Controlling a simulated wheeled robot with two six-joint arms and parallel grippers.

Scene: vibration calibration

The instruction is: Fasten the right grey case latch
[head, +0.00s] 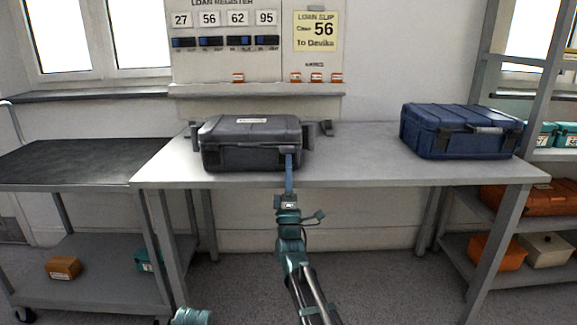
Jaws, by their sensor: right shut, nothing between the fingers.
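The grey case (240,140) sits closed on the light grey table, left of the middle. The right grey case latch is on the front face near its right end; my right gripper hides that area, so I cannot tell how the latch stands. My right gripper (289,158) is shut and empty, with its tip at the right part of the case's front. I cannot tell if it touches the case. A teal part of my own arm shows at the bottom edge, but my left gripper is not in view.
A blue case (461,131) stands at the table's right end. The table (358,158) is clear between the cases. A dark-topped cart (68,163) stands at the left. A shelf rack at the right holds orange, white and teal boxes. A loan board (257,45) hangs behind.

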